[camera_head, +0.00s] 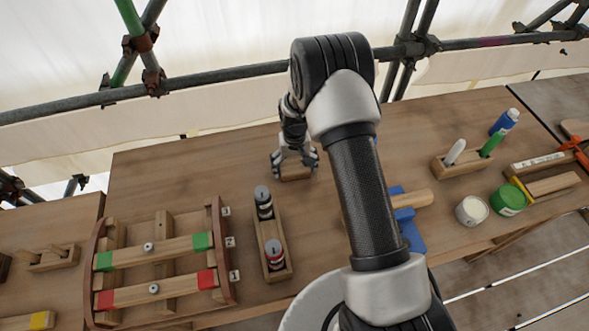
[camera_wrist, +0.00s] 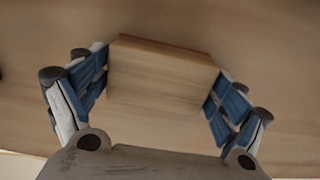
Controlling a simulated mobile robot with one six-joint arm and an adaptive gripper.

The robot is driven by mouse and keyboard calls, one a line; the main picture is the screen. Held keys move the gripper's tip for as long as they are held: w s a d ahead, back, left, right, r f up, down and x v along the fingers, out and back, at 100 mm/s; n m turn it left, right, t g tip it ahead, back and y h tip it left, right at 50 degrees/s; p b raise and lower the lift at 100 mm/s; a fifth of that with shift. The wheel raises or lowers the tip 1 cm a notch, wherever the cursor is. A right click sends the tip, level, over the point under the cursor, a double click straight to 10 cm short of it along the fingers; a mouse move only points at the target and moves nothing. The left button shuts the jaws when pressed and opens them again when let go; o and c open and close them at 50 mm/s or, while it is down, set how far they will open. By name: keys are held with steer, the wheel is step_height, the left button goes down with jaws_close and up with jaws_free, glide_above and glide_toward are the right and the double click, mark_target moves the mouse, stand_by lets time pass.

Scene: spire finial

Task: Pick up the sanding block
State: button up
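The sanding block is a plain light-wood block. In the wrist view the block (camera_wrist: 160,70) sits between the two blue-padded fingers of my gripper (camera_wrist: 160,80), slightly turned. The left pad meets its left side and the right pad meets its right side, so the gripper looks shut on it. In the head view my gripper (camera_head: 295,160) points down at the back middle of the bench, with the block (camera_head: 296,174) low between the fingertips. Whether the block touches the bench top I cannot tell.
A curved wooden frame (camera_head: 222,262) with red- and green-ended bars lies left. Blue clamp-like parts (camera_head: 412,228), cans and a marker holder (camera_head: 462,166) are right. Bench (camera_head: 190,170) behind left is clear.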

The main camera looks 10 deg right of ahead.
mark_target(295, 166)
steer(key=c, duration=0.7)
step_height(295, 166, up, 20)
steer(key=p, duration=0.4)
